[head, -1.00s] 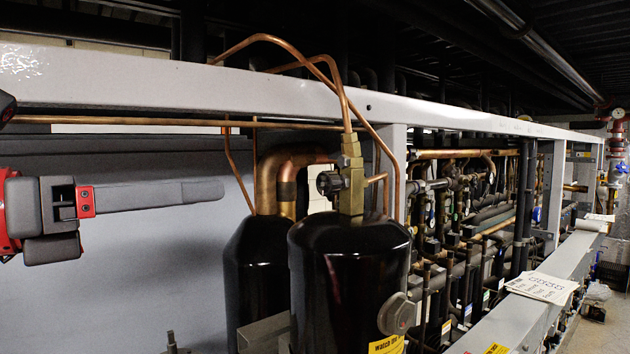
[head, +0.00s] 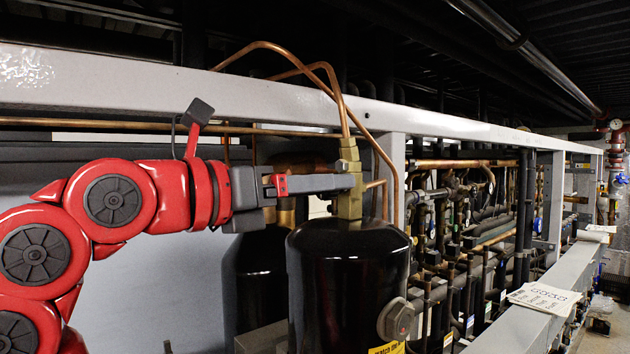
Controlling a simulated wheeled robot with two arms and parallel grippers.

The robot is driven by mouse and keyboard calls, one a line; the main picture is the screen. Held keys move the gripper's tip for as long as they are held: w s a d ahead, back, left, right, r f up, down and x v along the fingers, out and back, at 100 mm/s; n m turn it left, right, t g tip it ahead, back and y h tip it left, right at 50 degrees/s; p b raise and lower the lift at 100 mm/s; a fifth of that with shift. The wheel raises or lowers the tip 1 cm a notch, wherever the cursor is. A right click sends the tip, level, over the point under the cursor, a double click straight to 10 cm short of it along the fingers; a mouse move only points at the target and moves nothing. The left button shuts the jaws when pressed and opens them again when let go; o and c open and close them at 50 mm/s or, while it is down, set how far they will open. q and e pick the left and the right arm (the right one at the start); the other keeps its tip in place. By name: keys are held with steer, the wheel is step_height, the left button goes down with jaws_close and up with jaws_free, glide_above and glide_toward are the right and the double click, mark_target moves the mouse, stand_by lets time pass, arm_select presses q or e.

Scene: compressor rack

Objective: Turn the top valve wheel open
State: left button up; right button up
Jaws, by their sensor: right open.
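The brass valve (head: 348,205) stands upright on top of the front black cylinder (head: 348,270). Its dark valve wheel, on the left side of the brass body, is now hidden behind my gripper's fingers. My right gripper (head: 345,182) reaches in from the left, level, with its grey fingertips at the wheel's place and overlapping the brass body. It is open. The fingers show edge-on as one bar, so I cannot tell whether they are around the wheel or touching it. My left gripper is not in view.
A white beam (head: 220,90) runs across above the valve. Thin copper pipes (head: 335,85) arch up from the valve top. A second black cylinder (head: 258,275) stands behind left. A white post (head: 392,165) and dense piping (head: 470,230) lie to the right.

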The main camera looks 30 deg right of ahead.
steer(key=shift+w, duration=0.1)
steer(key=shift+c, duration=0.4)
jaws_close()
